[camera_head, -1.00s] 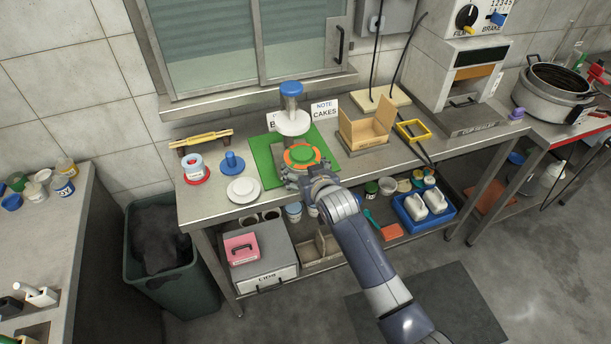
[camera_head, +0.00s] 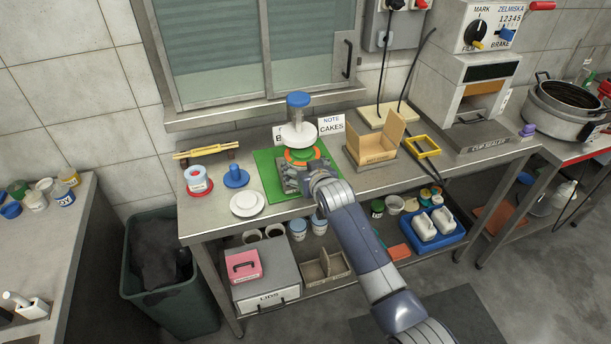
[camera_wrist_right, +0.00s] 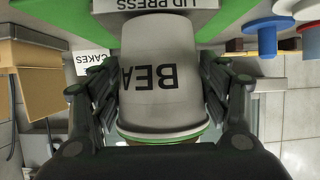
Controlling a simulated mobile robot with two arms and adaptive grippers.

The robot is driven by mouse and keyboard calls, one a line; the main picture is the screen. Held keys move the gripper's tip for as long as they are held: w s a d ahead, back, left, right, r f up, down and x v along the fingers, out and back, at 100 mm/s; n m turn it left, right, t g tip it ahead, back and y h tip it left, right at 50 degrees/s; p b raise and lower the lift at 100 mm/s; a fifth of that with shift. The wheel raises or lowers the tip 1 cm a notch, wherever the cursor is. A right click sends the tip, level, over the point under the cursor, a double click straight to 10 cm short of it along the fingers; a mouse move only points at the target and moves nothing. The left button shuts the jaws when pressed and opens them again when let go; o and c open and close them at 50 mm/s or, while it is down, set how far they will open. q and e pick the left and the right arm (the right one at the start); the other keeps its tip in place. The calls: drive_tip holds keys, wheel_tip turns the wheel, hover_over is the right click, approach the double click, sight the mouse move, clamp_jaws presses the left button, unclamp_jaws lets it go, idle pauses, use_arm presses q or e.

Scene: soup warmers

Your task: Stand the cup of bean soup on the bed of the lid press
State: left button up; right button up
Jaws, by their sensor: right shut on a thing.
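My right gripper (camera_head: 301,178) is shut on the cup of bean soup (camera_wrist_right: 165,85), with a finger on each side. The cup is grey-white with black letters "BEA", upside down in the right wrist view, and a green edge. In the head view a round green and orange top (camera_head: 302,155) shows just beyond the gripper, under the press's white disc. The lid press (camera_head: 298,118) has a blue knob and stands on a green mat (camera_head: 268,172). Its "LID PRESS" label (camera_wrist_right: 148,4) is partly behind the cup. The bed is mostly hidden; I cannot tell whether the cup touches it. My left gripper is out of view.
Left of the mat are a blue knobbed piece (camera_head: 236,177), white plates (camera_head: 247,204) and a cup on a red ring (camera_head: 198,181). Right are an open cardboard box (camera_head: 374,146) and a yellow frame (camera_head: 423,147). The front-left counter edge is clear.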

drive_tip(key=shift+w+a+b, duration=0.25)
drive_tip(key=shift+w+b, duration=0.55)
drive_tip(key=shift+w, duration=0.2)
drive_tip(key=shift+w+a+b, duration=0.25)
drive_tip(key=shift+w+b, duration=0.55)
drive_tip(key=shift+w, duration=0.2)
drive_tip(key=shift+r, duration=0.1)
drive_tip(key=shift+p, duration=0.45)
drive_tip(key=shift+f, duration=0.35)
idle(0.8)
drive_tip(key=o, duration=0.9)
drive_tip(key=shift+s, duration=0.1)
drive_tip(key=shift+f, duration=0.1)
